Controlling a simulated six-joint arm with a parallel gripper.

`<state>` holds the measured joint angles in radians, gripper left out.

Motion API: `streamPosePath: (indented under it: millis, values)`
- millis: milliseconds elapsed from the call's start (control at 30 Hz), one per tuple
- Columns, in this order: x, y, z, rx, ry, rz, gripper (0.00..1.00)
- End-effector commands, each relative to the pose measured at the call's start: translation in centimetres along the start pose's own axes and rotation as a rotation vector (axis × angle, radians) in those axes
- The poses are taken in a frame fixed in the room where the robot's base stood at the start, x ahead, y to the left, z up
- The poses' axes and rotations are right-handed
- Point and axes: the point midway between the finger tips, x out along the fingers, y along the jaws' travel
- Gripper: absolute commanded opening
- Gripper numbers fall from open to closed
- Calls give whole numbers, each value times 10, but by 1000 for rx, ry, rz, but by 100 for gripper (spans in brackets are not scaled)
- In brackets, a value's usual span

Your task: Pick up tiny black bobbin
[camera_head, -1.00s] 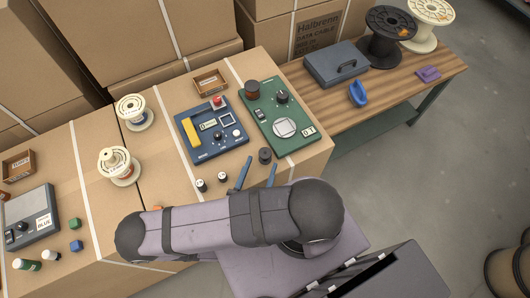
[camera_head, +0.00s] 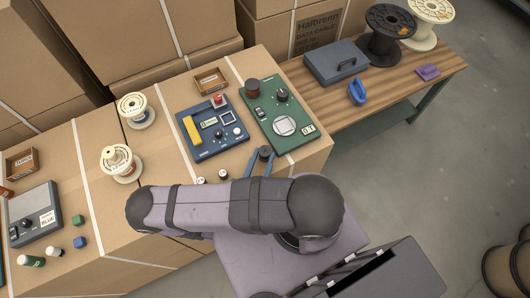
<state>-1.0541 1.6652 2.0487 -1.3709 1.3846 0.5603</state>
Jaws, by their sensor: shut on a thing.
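The tiny black bobbin (camera_head: 265,153) stands on the cardboard box top, just in front of the green panel. My gripper (camera_head: 261,158) has its blue fingers around the bobbin and is shut on it. The bobbin's upper part shows between the fingertips; its lower part is partly hidden by them. I cannot tell whether it is still touching the box top. My arm covers the area in front of it.
The green panel (camera_head: 292,133) lies just behind the bobbin, and a blue panel (camera_head: 213,146) lies to the left. Small black-and-white pieces (camera_head: 223,174) stand left of the gripper. Two white spools (camera_head: 121,164) stand farther left. A wooden bench (camera_head: 410,83) stands at the right.

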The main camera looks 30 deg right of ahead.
Motion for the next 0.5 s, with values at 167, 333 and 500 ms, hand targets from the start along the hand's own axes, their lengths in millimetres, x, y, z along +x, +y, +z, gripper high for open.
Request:
streamPosePath:
  millis: [167,333,500]
  values:
    - [0,0,1,0,0,0,10]
    - [0,0,7,0,0,0,10]
    - [-1,0,23,0,0,0,10]
